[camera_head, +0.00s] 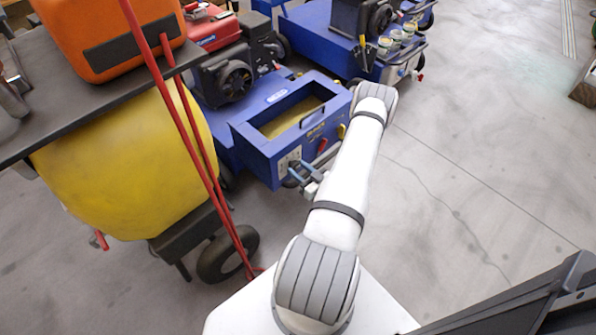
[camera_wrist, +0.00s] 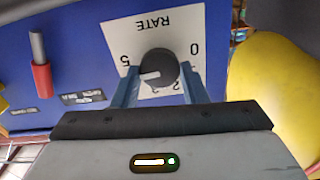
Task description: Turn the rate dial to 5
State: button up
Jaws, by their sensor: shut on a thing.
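The rate dial (camera_wrist: 160,64) is a round black knob on a white plate (camera_wrist: 149,32) marked RATE, upside down in the wrist view. A 5 is at the left of the plate and a 0 at the right, with a 2 and part of another figure below. The knob's white pointer mark aims left and slightly down, a little below the 5; my left finger hides the scale there. My gripper (camera_wrist: 159,74) has its blue fingers shut on the knob, one on each side. In the head view, my gripper (camera_head: 297,177) is at the blue machine's front panel.
The blue machine (camera_head: 241,130) has a red-sleeved lever (camera_wrist: 41,77) left of the plate in the wrist view. A yellow tank (camera_head: 130,165) on a wheeled cart stands to the left, with red tubing (camera_head: 195,140) close to my arm. Open floor (camera_head: 480,150) lies to the right.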

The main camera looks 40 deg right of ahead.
dwell(0.3)
jog(key=o, duration=1)
jog(key=shift+s+d+p, duration=0.15)
jog(key=shift+s+p, duration=0.3)
jog(key=shift+s, duration=1.5)
jog(key=shift+s+d+p, duration=0.1)
jog(key=shift+s+p, duration=0.3)
jog(key=shift+s, duration=1.55)
